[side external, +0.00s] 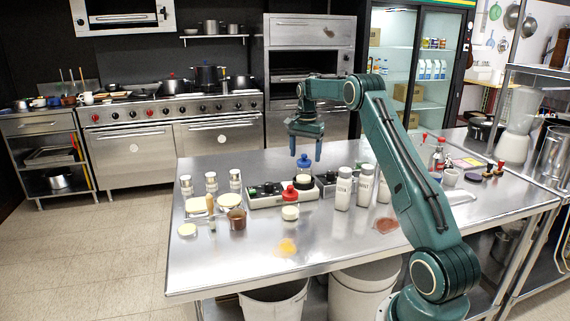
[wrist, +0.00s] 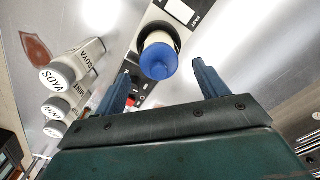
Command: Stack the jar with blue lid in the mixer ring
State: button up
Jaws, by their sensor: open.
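The jar with blue lid (side external: 304,161) stands upright at the table's middle, beneath my gripper (side external: 305,149). Its lid also shows in the wrist view (wrist: 158,62), beyond and between the fingertips (wrist: 163,72). My gripper is open, pointing down, with nothing between its fingers. A dark ring (side external: 299,182) shows at the jar's base on a pale panel unit; it looks like the mixer ring. A dark rim also partly surrounds the jar's base in the wrist view. I cannot tell whether the jar sits fully inside it.
White SOYA and MINT bottles (side external: 343,189) stand close on the right. Silver-lidded shakers (side external: 235,181) and a brown jar (side external: 237,219) are on the left. The front tabletop is mostly clear.

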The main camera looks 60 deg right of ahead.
notch_tip(320, 180, up, 7)
jog(key=shift+f, duration=0.2)
dwell(0.6)
jog(key=shift+w+a+r, duration=0.1)
jog(key=shift+a+r, duration=0.2)
jog(key=shift+a, duration=0.15)
jog(key=s+a+r+n+t, duration=0.1)
jog(key=s+a+r+n, duration=0.2)
jog(key=a, duration=0.5)
jog(key=s+a+r+n+t+h, duration=0.1)
jog(key=a+r+n, duration=0.3)
jog(key=a, duration=0.5)
jog(key=s+a+r+n+t, duration=0.1)
jog(key=s+a+r+n, duration=0.15)
jog(key=a+r, duration=0.4)
jog(key=s+a+f+n+t, duration=0.1)
jog(key=s+a+f+n, duration=0.1)
jog(key=s+a, duration=0.3)
jog(key=s+a+f+n, duration=0.3)
jog(key=s+a, duration=0.3)
jog(key=s, duration=0.2)
jog(key=s+a+f+n+t+y, duration=0.1)
jog(key=s+a+f+n, duration=0.2)
jog(key=s+a+f, duration=0.2)
jog(key=shift+s+a+t, duration=0.25)
jog(key=shift+s+t, duration=0.05)
jog(key=shift+s, duration=0.5)
